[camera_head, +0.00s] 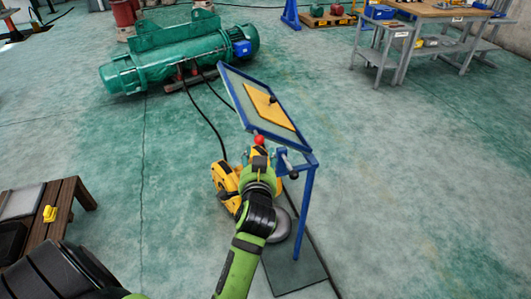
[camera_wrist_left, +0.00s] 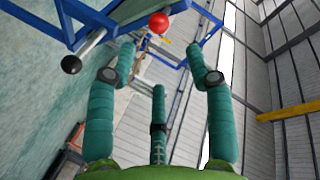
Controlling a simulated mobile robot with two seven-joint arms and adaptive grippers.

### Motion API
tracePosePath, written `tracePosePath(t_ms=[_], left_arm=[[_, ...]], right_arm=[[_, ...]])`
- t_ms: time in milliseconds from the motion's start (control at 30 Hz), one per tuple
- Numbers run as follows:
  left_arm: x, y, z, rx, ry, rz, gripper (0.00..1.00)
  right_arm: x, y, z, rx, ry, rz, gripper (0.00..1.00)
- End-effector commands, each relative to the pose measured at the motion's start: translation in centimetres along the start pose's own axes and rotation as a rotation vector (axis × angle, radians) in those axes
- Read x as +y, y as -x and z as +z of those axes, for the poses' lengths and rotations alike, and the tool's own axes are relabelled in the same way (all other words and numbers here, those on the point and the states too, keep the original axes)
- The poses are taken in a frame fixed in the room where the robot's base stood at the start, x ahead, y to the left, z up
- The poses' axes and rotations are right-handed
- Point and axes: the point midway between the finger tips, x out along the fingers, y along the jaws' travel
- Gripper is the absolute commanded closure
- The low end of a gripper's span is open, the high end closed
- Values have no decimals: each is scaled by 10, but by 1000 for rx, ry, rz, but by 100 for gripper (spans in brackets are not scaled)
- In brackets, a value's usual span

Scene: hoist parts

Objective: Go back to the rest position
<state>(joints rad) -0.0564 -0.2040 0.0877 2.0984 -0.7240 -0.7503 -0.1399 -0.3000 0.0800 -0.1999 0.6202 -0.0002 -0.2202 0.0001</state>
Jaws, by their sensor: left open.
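My left gripper (camera_head: 260,152) is in front of the blue stand (camera_head: 306,200), just below a red ball knob (camera_head: 259,140). In the left wrist view its teal fingers (camera_wrist_left: 160,58) are spread apart with nothing between them. The red knob (camera_wrist_left: 159,22) shows beyond the fingertips, and a black knob (camera_wrist_left: 71,64) is to their left. I cannot tell the exact gap to the red knob. The stand holds a tilted blue-framed panel (camera_head: 240,98) with a yellow plate (camera_head: 270,105) on it. My right gripper is not in view.
A yellow machine (camera_head: 222,180) stands on the floor, partly hidden by my left arm. A green hoist (camera_head: 170,66) with black cables lies behind. A wooden bench (camera_head: 68,207) is at left, a workbench (camera_head: 430,8) at upper right. The floor at right is clear.

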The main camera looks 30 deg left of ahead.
Motion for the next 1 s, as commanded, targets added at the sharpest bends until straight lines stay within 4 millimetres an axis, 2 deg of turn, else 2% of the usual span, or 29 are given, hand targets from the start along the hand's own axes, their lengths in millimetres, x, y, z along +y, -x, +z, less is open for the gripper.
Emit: tracePosePath(t_ms=[267, 367, 467, 600, 667, 700, 833, 900, 967, 1000], left_arm=[[6, -2, 3, -3, -5, 13, 47], [32, -6, 19, -20, -22, 72, 47], [80, -10, 52, -56, -47, 180, 47], [159, -1, 124, -138, -78, 366, 47], [188, 9, 160, -182, -87, 439, 47], [205, 17, 184, -215, -89, 485, 47], [249, 54, 266, -332, -97, 617, 47], [264, 78, 312, -404, -98, 676, 47], [272, 101, 351, -469, -97, 719, 47], [276, 117, 377, -514, -97, 744, 47]], right_arm=[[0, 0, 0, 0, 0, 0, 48], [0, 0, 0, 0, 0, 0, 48], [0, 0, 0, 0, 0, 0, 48], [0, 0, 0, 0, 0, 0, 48], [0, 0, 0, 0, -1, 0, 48], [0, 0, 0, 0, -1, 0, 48], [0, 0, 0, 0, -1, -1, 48], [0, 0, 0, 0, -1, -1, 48], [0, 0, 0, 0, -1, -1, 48], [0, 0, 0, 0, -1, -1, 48]])
